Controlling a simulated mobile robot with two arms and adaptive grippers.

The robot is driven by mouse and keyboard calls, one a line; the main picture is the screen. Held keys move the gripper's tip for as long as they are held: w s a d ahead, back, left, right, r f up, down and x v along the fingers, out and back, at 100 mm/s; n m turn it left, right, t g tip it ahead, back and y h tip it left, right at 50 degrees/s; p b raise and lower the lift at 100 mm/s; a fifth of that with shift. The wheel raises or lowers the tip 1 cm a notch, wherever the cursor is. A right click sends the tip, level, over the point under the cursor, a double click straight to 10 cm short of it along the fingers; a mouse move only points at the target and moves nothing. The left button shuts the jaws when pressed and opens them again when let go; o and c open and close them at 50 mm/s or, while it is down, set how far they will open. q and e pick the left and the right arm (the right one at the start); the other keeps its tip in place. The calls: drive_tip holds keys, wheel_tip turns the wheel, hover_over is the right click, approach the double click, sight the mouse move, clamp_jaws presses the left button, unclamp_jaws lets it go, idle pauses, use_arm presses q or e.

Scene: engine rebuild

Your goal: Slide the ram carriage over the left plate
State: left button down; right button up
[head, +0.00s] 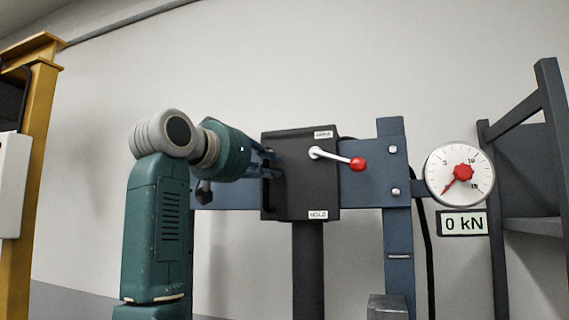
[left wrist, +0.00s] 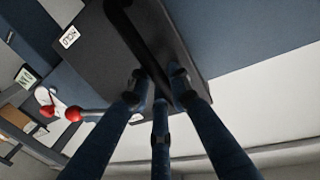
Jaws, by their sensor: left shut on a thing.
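The ram carriage (head: 292,192) is a dark box on the blue crossbeam of a press, with a ram column (head: 308,262) below it. My left gripper (head: 271,167) is at the carriage's left side, shut on its black handle. In the left wrist view the fingers (left wrist: 158,84) are around the black bar handle (left wrist: 145,38), in front of the dark carriage face (left wrist: 92,62). The left plate cannot be made out; the lower part of the press is out of the picture. My right gripper is not in view.
A lever with a red knob (head: 358,164) sticks out from the carriage. The blue crossbeam (head: 365,181) meets a blue upright (head: 397,240) on the right. A round gauge (head: 458,173) sits above a display (head: 463,223) reading 0 kN. A yellow frame (head: 30,170) stands at far left.

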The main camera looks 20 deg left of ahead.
use_arm(q)
drive_tip(key=a+p, duration=0.6)
drive_tip(key=a, duration=1.5)
drive_tip(key=shift+w+a+r, duration=0.15)
drive_tip(key=shift+w+a, duration=0.1)
drive_tip(key=shift+a, duration=0.1)
drive_tip(key=c, duration=1.6)
unclamp_jaws()
drive_tip(key=shift+c, duration=0.2)
drive_tip(key=shift+s+a, duration=0.1)
drive_tip(key=shift+a, duration=0.05)
drive_tip(key=v, duration=1.2)
